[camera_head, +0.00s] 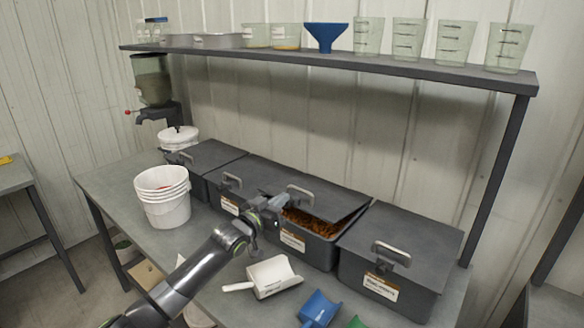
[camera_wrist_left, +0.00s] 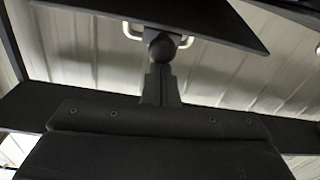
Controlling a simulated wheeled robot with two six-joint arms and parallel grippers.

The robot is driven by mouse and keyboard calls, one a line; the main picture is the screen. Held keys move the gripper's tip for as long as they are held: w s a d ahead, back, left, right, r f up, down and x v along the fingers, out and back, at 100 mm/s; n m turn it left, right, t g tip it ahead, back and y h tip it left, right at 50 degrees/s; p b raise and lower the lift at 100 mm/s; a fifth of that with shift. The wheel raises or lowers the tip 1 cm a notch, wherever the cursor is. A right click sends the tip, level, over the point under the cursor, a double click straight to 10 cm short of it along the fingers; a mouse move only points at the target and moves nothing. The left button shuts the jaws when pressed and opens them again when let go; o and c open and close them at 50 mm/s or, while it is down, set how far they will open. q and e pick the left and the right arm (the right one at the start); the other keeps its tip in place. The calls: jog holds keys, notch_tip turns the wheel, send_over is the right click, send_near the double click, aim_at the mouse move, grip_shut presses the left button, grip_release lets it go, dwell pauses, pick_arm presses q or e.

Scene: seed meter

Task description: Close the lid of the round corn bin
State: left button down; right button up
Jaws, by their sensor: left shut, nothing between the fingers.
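No bin in view is clearly round; the bins on the table are dark and box-shaped. One bin (camera_head: 318,252) near the middle has its dark lid (camera_head: 328,197) raised at the front, so brown-orange contents (camera_head: 312,223) show in the gap. Its label is too small to read. My left gripper (camera_head: 270,206) is shut and empty at the front left of this raised lid. In the left wrist view the closed fingers (camera_wrist_left: 160,72) are just below a metal handle (camera_wrist_left: 131,31) on a dark panel (camera_wrist_left: 205,18); I cannot tell whether they touch. My right gripper is not in view.
A closed bin (camera_head: 385,285) stands to the right, with two closed bins to the left. White buckets (camera_head: 163,210) stand at the table's left. A white scoop (camera_head: 272,277) and blue scoop (camera_head: 318,308) lie in front. A shelf (camera_head: 330,57) with cups and a funnel runs above.

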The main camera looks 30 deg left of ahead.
pick_arm(q)
jog(key=shift+s+f+b, duration=0.2)
jog(key=shift+f+b, duration=0.3)
jog(key=shift+f, duration=0.5)
jog(key=shift+s+f+b, duration=0.2)
jog(key=shift+f+b, duration=0.25)
jog(key=shift+f, duration=0.55)
jog(key=shift+r, duration=0.1)
